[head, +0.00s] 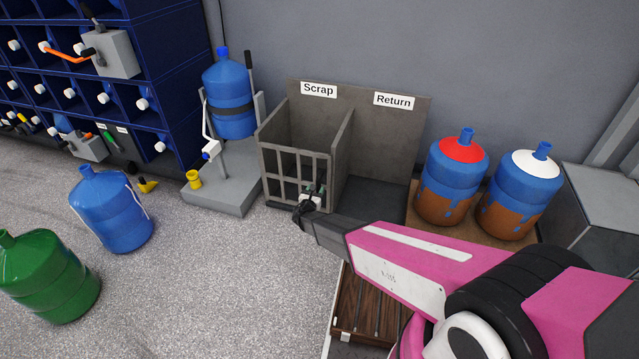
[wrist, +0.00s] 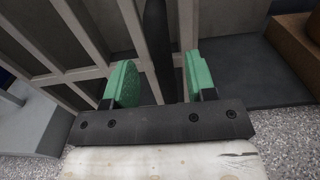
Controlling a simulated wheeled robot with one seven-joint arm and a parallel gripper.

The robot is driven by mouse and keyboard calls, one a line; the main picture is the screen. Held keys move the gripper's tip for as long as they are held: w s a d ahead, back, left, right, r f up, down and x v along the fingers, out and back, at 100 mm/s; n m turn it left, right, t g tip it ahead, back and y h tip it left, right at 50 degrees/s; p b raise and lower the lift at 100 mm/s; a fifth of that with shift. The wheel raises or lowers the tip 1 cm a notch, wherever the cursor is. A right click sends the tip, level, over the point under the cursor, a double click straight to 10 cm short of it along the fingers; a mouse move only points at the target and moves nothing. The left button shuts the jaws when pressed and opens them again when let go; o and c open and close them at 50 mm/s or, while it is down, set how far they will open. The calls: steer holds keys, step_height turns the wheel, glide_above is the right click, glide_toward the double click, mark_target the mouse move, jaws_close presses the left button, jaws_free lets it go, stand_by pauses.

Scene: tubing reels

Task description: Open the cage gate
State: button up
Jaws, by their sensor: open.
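The cage gate (head: 285,176) is a grey barred panel at the front of the bay labelled Scrap, low against the wall. It stands across the bay's front and looks shut. My gripper (head: 314,189) is at the gate's lower right side. In the wrist view the gate's bars (wrist: 88,35) fill the upper left. There, the two green fingers of my gripper (wrist: 159,80) are apart, with a dark upright bar (wrist: 157,45), perhaps the gate's handle, between them. I see gaps on both sides of this bar. Its lower end is hidden by my gripper.
The open Return bay (head: 376,195) adjoins on the right. Two blue-and-brown bottles (head: 448,190) stand right of it. A grey stand with a blue bottle (head: 231,98) is close on the left. Blue (head: 112,212) and green (head: 45,280) bottles stand farther left. Floor before the gate is clear.

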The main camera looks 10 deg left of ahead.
mark_target(319, 182)
steer(key=w, duration=0.6)
steer(key=shift+w+d, duration=0.1)
steer(key=shift+d, duration=0.2)
jaws_close()
